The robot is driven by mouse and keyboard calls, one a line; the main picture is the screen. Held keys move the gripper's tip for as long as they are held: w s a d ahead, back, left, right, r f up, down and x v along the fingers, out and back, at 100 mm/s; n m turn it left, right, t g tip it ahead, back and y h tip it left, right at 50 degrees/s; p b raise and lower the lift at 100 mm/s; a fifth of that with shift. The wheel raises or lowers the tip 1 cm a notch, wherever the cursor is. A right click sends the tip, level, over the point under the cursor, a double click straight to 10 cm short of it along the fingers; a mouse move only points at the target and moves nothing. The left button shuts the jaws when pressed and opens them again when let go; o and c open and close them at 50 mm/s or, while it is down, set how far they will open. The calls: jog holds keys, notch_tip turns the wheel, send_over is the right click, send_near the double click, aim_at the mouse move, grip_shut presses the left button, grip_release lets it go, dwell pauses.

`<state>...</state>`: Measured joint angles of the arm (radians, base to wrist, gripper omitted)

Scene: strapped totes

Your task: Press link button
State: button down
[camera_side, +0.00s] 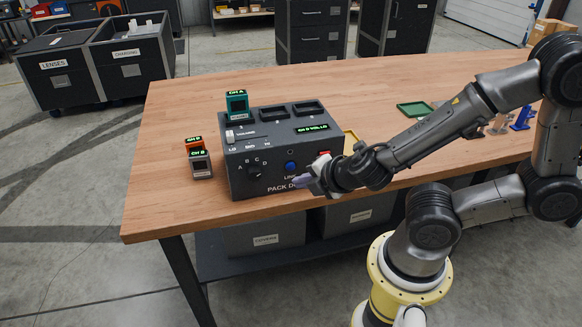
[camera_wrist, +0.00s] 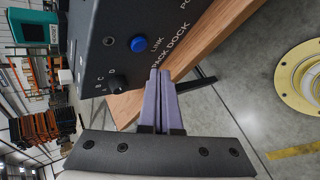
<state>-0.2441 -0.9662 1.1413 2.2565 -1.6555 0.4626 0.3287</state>
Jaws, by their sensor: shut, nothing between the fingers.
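The blue link button (camera_side: 291,166) is on the front face of the dark grey pack dock (camera_side: 240,189), which stands on the wooden table. The button also shows in the wrist view (camera_wrist: 138,44), standing out from the panel above the printed word LINK. My gripper (camera_side: 304,181) is in front of that face, low and right of the button in the side view. Its purple fingers (camera_wrist: 159,72) are together and empty. In the wrist view the fingertips are below and right of the button, apart from it. Whether the tips touch the panel, I cannot tell.
A knob (camera_side: 254,171) lettered A to D is left of the button; a red part (camera_side: 325,154) is right. A teal pack (camera_side: 237,104) stands in the dock's top. Orange (camera_side: 194,145) and grey (camera_side: 201,165) packs stand left. A green tray (camera_side: 415,109) lies behind my arm.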

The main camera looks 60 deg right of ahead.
jog(key=shift+w+d, duration=0.85)
jog(key=shift+d, duration=0.1)
dwell(1.6)
jog(key=shift+w+d, duration=0.2)
jog(key=shift+w, duration=0.1)
jog(key=shift+w+d, duration=0.25)
dwell(0.7)
dwell(0.4)
jog(key=shift+s+a, duration=0.55)
jog(key=shift+s+a, duration=1.8)
